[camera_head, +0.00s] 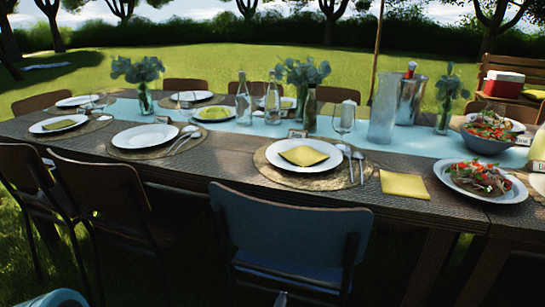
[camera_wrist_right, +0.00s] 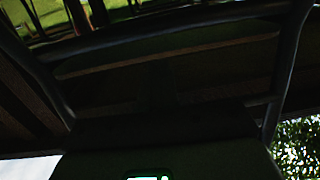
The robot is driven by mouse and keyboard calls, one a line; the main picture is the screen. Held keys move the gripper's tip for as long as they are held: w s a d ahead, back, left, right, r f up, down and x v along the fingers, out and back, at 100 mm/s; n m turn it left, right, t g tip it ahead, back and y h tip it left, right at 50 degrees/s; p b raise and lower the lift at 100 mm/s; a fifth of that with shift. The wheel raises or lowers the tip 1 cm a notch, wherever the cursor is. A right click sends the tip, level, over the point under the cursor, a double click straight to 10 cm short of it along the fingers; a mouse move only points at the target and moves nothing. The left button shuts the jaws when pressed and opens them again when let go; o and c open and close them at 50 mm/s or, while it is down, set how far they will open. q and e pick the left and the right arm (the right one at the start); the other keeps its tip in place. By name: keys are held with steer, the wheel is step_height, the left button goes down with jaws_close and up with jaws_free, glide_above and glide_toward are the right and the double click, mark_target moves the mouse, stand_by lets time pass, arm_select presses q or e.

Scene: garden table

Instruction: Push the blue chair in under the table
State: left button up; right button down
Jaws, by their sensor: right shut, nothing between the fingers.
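The blue chair (camera_head: 290,240) stands at the near side of the long wooden table (camera_head: 400,205), its back towards me. The top of its backrest overlaps the table's near edge in the picture; its legs and most of the seat are hidden or dark. My right gripper (camera_head: 281,299) shows only as a small piece at the bottom edge, low behind the chair; it is shut and empty. The right wrist view is very dark, with a chair's curved tube frame (camera_wrist_right: 165,38) close in front. I do not see my left gripper.
Dark brown chairs (camera_head: 105,195) stand close on the left along the same side. The table bears plates (camera_head: 147,137), a yellow napkin (camera_head: 405,185), a salad plate (camera_head: 478,178), bottles and vases. Dark grass lies right of the blue chair, near a table leg (camera_head: 430,265).

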steer(key=s+d+f+g+y, duration=0.35)
steer(key=d+f, duration=0.25)
steer(key=f, duration=0.2)
steer(key=s+d+f+g+y, duration=0.25)
steer(key=s+g, duration=0.35)
steer(key=s, duration=0.7)
steer(key=s+d+f+g+y, duration=0.25)
steer(key=s+g, duration=0.25)
steer(key=s, duration=0.8)
arm_select(q)
steer(key=s+d+r+g+p, duration=0.1)
steer(key=s+r+p, duration=0.1)
steer(key=r+p, duration=1.3)
steer(key=s+d+r+p, duration=0.1)
steer(key=s+r+p, duration=0.1)
steer(key=r+p, duration=1.4)
steer(key=shift+s+r+m+g+p, duration=0.15)
steer(key=shift+r+m+g+p, duration=0.2)
steer(key=shift+p, duration=0.6)
arm_select(e)
steer(key=s+a+r+n+g, duration=0.1)
steer(key=s+r, duration=0.2)
steer(key=r, duration=2.9)
steer(key=shift+a+r, duration=0.2)
arm_select(q)
steer(key=shift+f, duration=0.1)
arm_select(e)
steer(key=shift+g, duration=0.25)
